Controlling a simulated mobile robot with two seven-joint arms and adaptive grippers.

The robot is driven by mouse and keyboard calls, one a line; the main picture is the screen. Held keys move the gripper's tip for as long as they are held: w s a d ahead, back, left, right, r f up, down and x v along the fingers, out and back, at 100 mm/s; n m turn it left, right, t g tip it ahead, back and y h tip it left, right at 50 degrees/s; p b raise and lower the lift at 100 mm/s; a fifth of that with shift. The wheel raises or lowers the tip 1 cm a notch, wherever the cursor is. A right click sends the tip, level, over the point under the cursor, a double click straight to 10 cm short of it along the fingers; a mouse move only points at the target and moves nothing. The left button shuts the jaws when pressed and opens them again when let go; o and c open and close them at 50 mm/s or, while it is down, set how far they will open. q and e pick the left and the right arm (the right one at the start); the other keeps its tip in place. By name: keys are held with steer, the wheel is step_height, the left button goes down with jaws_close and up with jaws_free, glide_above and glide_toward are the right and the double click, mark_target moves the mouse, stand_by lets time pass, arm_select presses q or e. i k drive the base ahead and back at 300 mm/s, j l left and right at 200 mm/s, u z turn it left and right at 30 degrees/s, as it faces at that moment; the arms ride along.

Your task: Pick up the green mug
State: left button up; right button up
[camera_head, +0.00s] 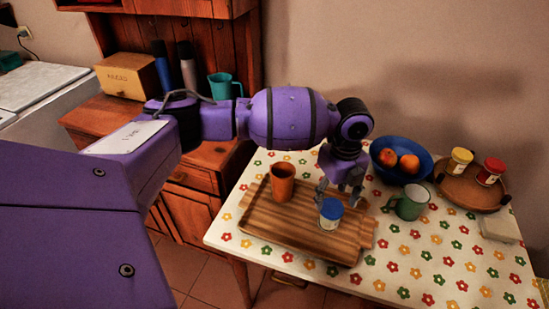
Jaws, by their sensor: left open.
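The green mug (411,202) stands upright on the flowered tablecloth, right of the wooden tray and in front of the blue bowl. Its handle appears to be on its left side. My left arm comes in from the left, and my left gripper (338,193) points down over the tray, left of the green mug and apart from it. The gripper is open, with its fingers close above and behind a small jar with a blue lid (331,213). Whether the fingers touch that jar I cannot tell. My right gripper is not in view.
The wooden tray (270,222) also holds an orange-brown cup (282,182). A blue bowl (382,148) with fruit and a round wooden tray (462,190) with yellow and red jars stand behind. A teal mug (221,86) is on the cabinet. The front right of the table is clear.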

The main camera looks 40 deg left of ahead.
mark_target(414, 197)
steer(key=i+l+u, duration=0.1)
steer(key=l, duration=0.25)
steer(key=i+l+u, duration=0.15)
steer(key=l, duration=0.25)
steer(key=i+l+u, duration=0.1)
steer(key=l, duration=0.3)
steer(key=i+l+u, duration=0.15)
steer(key=l, duration=0.25)
steer(key=i+l+u, duration=0.1)
steer(key=l, duration=0.3)
